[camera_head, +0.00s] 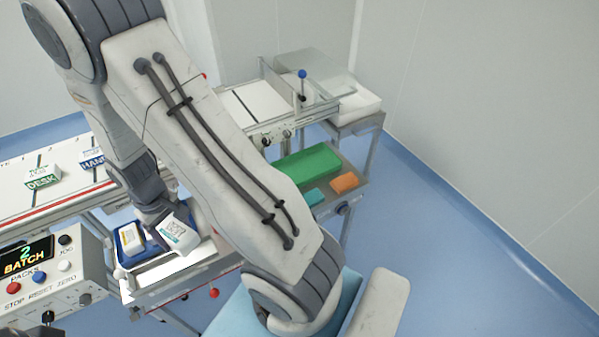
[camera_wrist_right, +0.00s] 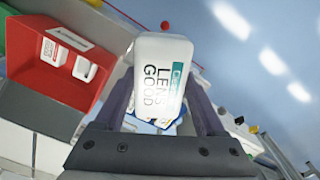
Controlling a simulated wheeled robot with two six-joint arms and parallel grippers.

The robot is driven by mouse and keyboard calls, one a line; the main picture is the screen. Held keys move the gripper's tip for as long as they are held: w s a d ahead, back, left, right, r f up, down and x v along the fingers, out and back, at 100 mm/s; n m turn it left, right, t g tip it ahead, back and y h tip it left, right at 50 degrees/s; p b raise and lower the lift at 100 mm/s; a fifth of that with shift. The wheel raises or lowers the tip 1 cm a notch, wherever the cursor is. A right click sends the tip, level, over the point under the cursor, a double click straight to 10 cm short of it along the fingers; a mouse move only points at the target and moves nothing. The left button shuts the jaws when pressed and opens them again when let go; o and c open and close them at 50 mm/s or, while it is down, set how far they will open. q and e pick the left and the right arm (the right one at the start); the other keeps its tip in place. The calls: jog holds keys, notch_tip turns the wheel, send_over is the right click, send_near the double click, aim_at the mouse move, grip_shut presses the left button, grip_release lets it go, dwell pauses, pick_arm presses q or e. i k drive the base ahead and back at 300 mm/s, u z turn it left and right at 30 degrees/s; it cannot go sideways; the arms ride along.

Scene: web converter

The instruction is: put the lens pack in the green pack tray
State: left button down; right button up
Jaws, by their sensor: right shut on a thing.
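The lens pack (camera_wrist_right: 160,75) is a white rounded box with "LENS GOOD" lettering and a teal band. It sits between the fingers of my right gripper (camera_wrist_right: 160,108) in the right wrist view, and the gripper is shut on it. In the head view the pack (camera_head: 180,234) shows a coded label, just below the right gripper (camera_head: 166,219), over the blue tray (camera_head: 132,262). A green item (camera_head: 307,163), which may be the green pack tray, lies on a low shelf right of my arm. Its inside cannot be made out.
Another white pack (camera_head: 131,238) lies in the blue tray. A red tray (camera_wrist_right: 50,75) with two white packs shows in the wrist view. Teal (camera_head: 313,197) and orange (camera_head: 345,182) items lie beside the green one. A control box (camera_head: 50,265) stands at left.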

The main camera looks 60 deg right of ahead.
aim_at(306, 167)
jog(key=u, duration=2.2)
jog(key=k, duration=2.55)
jog(key=u, duration=1.5)
jog(key=k, duration=0.8)
jog(key=z, duration=0.9)
